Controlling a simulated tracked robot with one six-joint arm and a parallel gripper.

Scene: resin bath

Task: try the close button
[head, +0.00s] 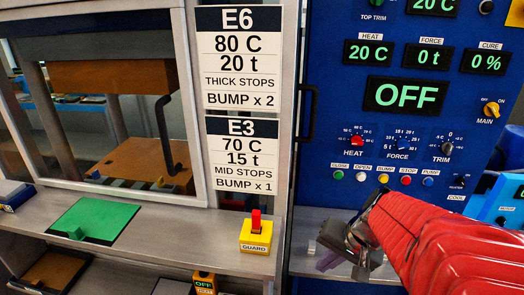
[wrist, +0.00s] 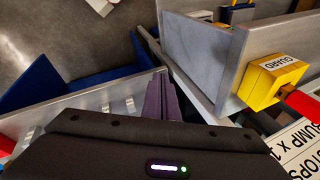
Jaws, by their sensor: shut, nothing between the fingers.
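The close button (head: 338,175) is a small green button at the left end of a row on the blue control panel (head: 335,100). White, yellow, red and blue buttons follow to its right. My gripper (head: 328,260) is below the row, in front of the grey ledge, pointing down and left, apart from the close button. Its purple fingers are together and empty; they also show in the wrist view (wrist: 161,97). The large display (head: 405,95) reads OFF. The orange main switch (head: 491,109) is at the panel's right.
A yellow guard box (head: 256,238) with a red switch stands on the ledge left of my gripper; it shows in the wrist view too (wrist: 268,82). The press (head: 135,110), with brown blocks, is at left. A dark handle (head: 307,112) sticks out along the panel's left edge.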

